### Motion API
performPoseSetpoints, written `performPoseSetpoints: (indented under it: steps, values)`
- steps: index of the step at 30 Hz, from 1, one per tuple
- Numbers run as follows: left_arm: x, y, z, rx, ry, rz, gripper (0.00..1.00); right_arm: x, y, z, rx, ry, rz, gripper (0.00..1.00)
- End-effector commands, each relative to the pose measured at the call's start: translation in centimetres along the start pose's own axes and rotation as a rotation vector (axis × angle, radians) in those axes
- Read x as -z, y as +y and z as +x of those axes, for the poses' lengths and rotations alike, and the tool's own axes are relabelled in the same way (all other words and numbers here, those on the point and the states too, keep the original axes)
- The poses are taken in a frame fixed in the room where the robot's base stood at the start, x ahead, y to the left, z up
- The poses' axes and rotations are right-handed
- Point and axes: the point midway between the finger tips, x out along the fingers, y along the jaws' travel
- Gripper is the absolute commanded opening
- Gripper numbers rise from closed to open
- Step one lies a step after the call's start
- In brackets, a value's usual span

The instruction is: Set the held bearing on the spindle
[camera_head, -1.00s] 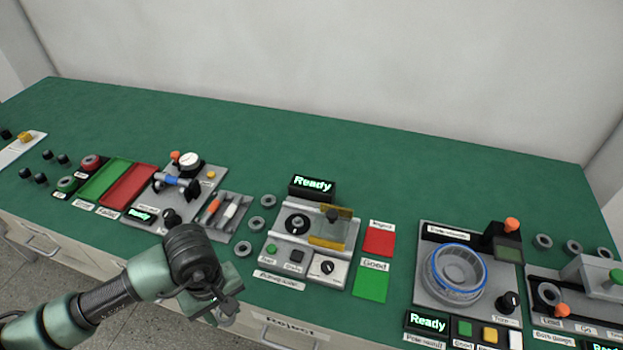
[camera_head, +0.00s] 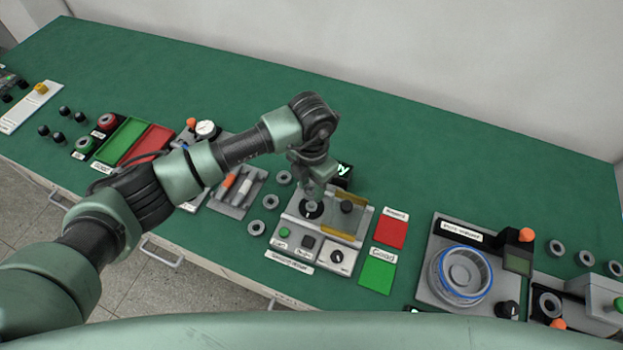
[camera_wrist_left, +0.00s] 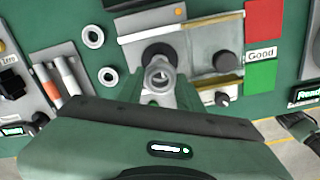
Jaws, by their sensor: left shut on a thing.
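My left gripper (camera_head: 312,200) reaches over the tester with the dark round spindle seat. It is shut on a grey ring bearing (camera_wrist_left: 158,76), which shows between the fingertips in the left wrist view. The bearing is over the spindle (camera_wrist_left: 159,54), whose dark disc shows just behind it; in the head view the spindle's dark disc (camera_head: 304,212) is partly hidden by the gripper. I cannot tell whether the bearing touches the spindle.
A yellow-tinted guard (camera_head: 349,214) with a black knob stands right of the spindle. Loose bearings (camera_head: 256,228) lie left of the tester. Red (camera_head: 391,232) and green (camera_head: 377,275) pads lie right of it. The bench behind is clear.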

Motion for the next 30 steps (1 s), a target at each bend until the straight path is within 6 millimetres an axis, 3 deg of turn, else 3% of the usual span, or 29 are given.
performPoseSetpoints:
  steps: [15,30]
  values:
    - [0.0,0.0,4.4,-0.001,0.000,0.003,0.00,0.0,0.0,3.3,-0.001,0.004,0.002,0.36]
    - [0.0,0.0,4.7,0.000,0.000,0.003,0.00,0.3,-0.6,3.6,0.006,0.009,0.004,0.36]
